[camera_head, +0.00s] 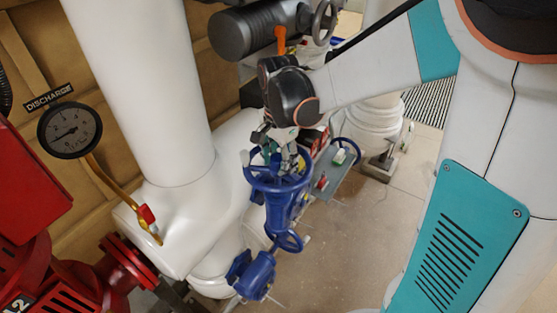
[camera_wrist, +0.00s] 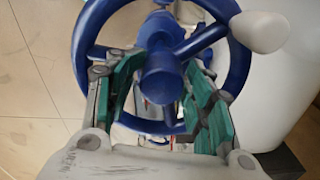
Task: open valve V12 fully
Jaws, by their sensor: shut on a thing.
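A blue valve with a blue handwheel (camera_head: 262,185) stands upright in the middle of the head view. No V12 tag can be read on it. In the wrist view the handwheel (camera_wrist: 238,62) fills the upper part, with a round central hub (camera_wrist: 162,80), spokes and a white knob (camera_wrist: 259,31) on the rim at upper right. My gripper (camera_head: 278,152) is over the wheel from above. In the wrist view its green-padded fingers stand on both sides of the hub, and my gripper (camera_wrist: 165,85) is shut on the handwheel at its middle. The exact contact is partly hidden.
A thick white pipe (camera_head: 150,90) stands left of the valve. A pressure gauge (camera_head: 70,130) marked DISCHARGE and red equipment (camera_head: 30,180) are further left. Another blue wheel (camera_head: 355,146) is behind at right. A dark cylinder (camera_head: 250,32) is above. Floor (camera_head: 340,240) is open at right.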

